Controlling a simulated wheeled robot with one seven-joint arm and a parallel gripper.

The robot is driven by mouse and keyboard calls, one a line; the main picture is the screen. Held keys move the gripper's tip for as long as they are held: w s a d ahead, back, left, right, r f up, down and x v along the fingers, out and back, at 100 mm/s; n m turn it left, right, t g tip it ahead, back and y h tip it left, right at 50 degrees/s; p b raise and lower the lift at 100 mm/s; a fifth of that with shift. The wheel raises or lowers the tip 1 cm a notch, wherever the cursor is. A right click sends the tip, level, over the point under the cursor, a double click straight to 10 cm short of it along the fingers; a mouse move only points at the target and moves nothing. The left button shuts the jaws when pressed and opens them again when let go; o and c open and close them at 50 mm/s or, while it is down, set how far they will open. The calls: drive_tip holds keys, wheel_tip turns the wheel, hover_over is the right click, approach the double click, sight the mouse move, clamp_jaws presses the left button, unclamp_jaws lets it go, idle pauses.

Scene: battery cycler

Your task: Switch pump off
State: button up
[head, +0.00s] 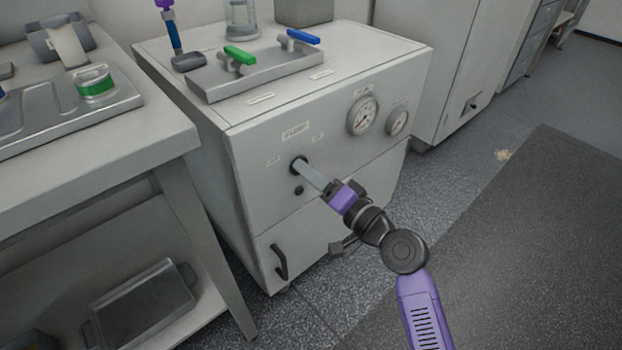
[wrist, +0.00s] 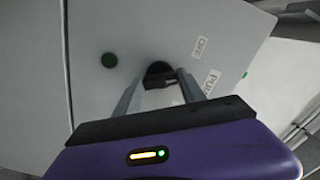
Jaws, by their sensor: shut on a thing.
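The pump switch is a black rotary knob (wrist: 158,78) on the front panel of a white cabinet (head: 250,170). My gripper (head: 299,165) reaches the panel from the lower right, and its two long grey fingers are closed around the knob. In the wrist view my gripper (wrist: 160,85) has a finger on each side of the knob. A label reading OFF (wrist: 201,47) and a partly hidden pump label (wrist: 211,83) are beside it. The knob's exact pointing direction is hard to tell.
Two round gauges (head: 363,116) sit on the panel to the right. A black door handle (head: 280,263) is below. A tray with green and blue valve levers (head: 250,78) is on top. A bench (head: 130,130) stands close on the left; the floor at right is open.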

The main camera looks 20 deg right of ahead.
idle(0.4)
drive_tip(key=o, duration=1.4)
drive_tip(key=shift+c, duration=0.2)
drive_tip(key=v, duration=0.7)
drive_tip(key=shift+s+p, duration=0.35)
drive_tip(key=shift+p, duration=0.05)
drive_tip(key=shift+d, duration=0.1)
